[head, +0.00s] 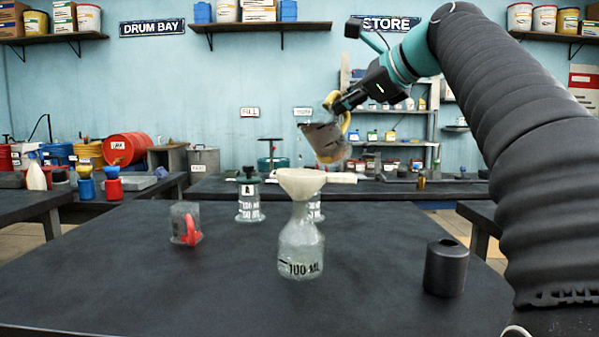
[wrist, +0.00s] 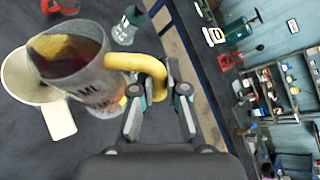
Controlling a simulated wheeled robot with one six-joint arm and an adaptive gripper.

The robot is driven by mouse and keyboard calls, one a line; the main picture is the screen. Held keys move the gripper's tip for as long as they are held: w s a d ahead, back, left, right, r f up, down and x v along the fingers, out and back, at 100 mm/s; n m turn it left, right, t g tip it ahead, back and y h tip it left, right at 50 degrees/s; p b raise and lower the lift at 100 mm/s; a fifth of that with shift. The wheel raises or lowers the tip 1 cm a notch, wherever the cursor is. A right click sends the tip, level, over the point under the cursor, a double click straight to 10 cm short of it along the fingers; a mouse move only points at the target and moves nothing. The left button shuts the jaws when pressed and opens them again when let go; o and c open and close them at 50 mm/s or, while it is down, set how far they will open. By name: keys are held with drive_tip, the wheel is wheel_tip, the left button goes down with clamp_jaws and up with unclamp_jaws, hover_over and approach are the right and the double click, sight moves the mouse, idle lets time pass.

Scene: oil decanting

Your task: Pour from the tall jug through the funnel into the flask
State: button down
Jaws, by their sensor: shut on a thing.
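My gripper (head: 343,106) is shut on the yellow handle (wrist: 143,64) of the tall clear jug (head: 323,141). The jug is tilted in the air above the funnel and apart from it. In the wrist view the jug (wrist: 85,75) holds dark amber liquid; I see no stream leaving it. The pale funnel (head: 302,181), with a flat side tab, sits in the neck of the clear flask (head: 300,246), which is marked 100 ML and stands upright. In the wrist view the funnel (wrist: 22,75) lies beside the jug's mouth. No liquid shows in the flask.
A clear jug with a red handle (head: 186,224) stands left of the flask. Clear marked vessels (head: 249,204) stand behind it, one partly hidden by the flask. A black open cylinder (head: 445,268) stands to the right. The dark table (head: 120,285) is bare at the front left.

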drive_tip(key=shift+s+a+n+t+h, duration=0.3)
drive_tip(key=shift+s+n+t+h, duration=0.1)
drive_tip(key=shift+n, duration=0.4)
idle(1.4)
drive_tip(key=shift+n+b, duration=0.3)
drive_tip(key=shift+b, duration=0.1)
idle(0.8)
drive_tip(key=shift+s+a+n+t+b, duration=0.35)
drive_tip(key=shift+a+n+t+b, duration=0.05)
drive_tip(key=shift+n+t+b, duration=0.15)
idle(2.2)
drive_tip(key=shift+w+d+r+m+p, duration=0.25)
drive_tip(key=shift+m+p, duration=0.1)
drive_tip(key=shift+p, duration=0.15)
drive_tip(key=shift+w+d+f+m+g+p, duration=0.15)
drive_tip(key=shift+w+d+m+g+p, duration=0.45)
drive_tip(key=shift+m, duration=0.2)
drive_tip(key=shift+m+g+y, duration=0.3)
drive_tip(key=shift+g+y, duration=0.05)
drive_tip(key=shift+y, duration=0.05)
